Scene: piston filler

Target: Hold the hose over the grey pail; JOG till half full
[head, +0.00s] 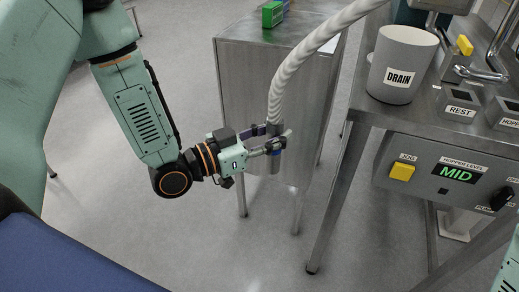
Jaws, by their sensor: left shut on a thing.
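My left gripper (276,143) is shut on the hose (300,62), near its lower metal end. The hose is pale and ribbed and comes down from the top of the picture. The hose end points down over open floor, in front of a steel cabinet. The grey pail (402,62), labelled DRAIN, stands upright on the steel bench to the right, apart from the hose end. Its contents are hard to make out. The yellow JOG button (402,171) is on the front panel below the pail. My right gripper is not in view.
The panel's hopper level display (456,173) reads MID in green. A block labelled REST (460,106) sits on the steel bench (368,112) right of the pail. A steel cabinet (238,95) with a green box (272,14) on top stands behind the hose. The grey floor is clear.

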